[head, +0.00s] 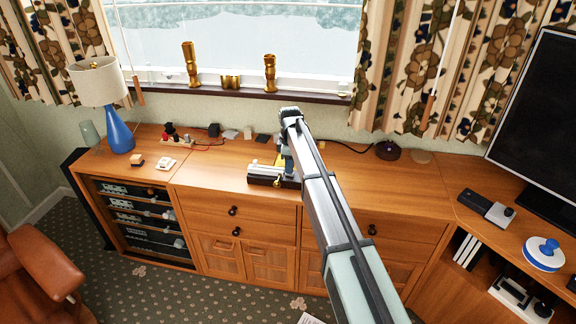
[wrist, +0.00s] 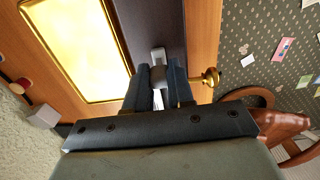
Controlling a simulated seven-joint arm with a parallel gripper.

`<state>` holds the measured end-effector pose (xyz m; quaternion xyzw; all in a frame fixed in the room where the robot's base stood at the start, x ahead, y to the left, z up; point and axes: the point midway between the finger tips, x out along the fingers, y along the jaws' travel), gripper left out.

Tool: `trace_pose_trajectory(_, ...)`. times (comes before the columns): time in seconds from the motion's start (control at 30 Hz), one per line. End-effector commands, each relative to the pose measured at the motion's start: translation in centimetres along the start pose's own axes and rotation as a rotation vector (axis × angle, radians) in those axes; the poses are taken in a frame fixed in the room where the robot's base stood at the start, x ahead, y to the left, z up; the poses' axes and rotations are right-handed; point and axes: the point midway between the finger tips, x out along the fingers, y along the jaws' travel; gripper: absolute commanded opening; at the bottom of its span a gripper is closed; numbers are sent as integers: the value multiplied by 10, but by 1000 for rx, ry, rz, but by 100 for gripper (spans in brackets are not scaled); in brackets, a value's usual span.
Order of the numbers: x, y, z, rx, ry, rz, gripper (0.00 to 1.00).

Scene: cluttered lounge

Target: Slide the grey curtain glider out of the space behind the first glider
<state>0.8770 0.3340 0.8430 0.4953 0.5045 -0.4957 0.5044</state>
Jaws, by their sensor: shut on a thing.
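In the wrist view my gripper (wrist: 158,76) is shut on a small light grey piece, the grey curtain glider (wrist: 158,54). Its upper end shows just beyond the fingertips, against a dark bar (wrist: 150,20); whether it touches the bar I cannot tell. A brass knob (wrist: 210,77) sticks out just right of the fingers. In the head view the dark fixture (head: 262,177) stands near the cabinet's front edge, with my gripper (head: 286,168) over its right part. The arm partly hides the fixture there. I cannot make out the first glider in either view.
A gold-framed bright panel (wrist: 78,50) lies left of the fingers in the wrist view. On the wooden cabinet top (head: 222,165) several small items stand behind and left of the fixture. A blue lamp (head: 118,132) stands farther left. A dark round object (head: 387,150) lies right of the arm.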

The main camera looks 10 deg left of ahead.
Motion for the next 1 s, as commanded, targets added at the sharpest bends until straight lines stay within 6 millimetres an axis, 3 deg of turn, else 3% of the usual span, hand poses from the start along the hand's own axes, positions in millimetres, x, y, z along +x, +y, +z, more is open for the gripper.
trace_pose_trajectory(1.0,-4,0,6,0,0,1,0)
